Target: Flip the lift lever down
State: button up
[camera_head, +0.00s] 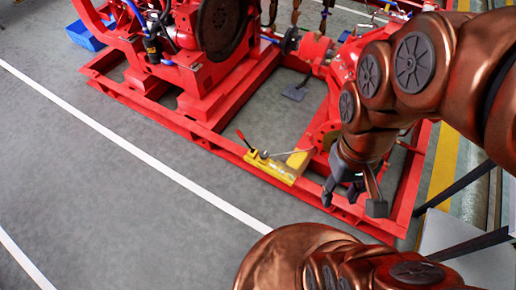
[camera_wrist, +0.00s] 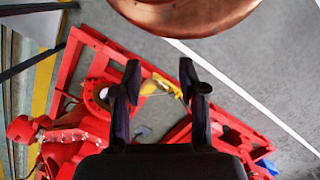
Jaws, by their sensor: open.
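A yellow piece (camera_head: 278,168) sits on the red base frame's near rail. A thin lever with a red grip (camera_head: 242,137) rises tilted up and left from its left end. A thin metal rod (camera_head: 288,154) also runs from there to the right. I cannot tell for certain which is the lift lever. My gripper (camera_head: 351,197) is open and empty, to the right of the yellow piece and apart from the lever. In the wrist view, the yellow piece (camera_wrist: 160,84) shows between and beyond my open fingers; the lever is not clear there.
The red pumpset frame (camera_head: 150,97) fills the upper middle, with a large dark wheel (camera_head: 222,28) and a red pump body near my arm. A blue crate (camera_head: 84,38) stands at upper left. Grey floor (camera_head: 110,190) with white lines is clear at left.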

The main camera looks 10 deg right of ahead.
aim_at(240, 133)
jog(key=u, duration=0.5)
jog(key=k, duration=0.65)
jog(key=u, duration=0.85)
jog(key=i, duration=1.45)
jog(key=z, duration=0.6)
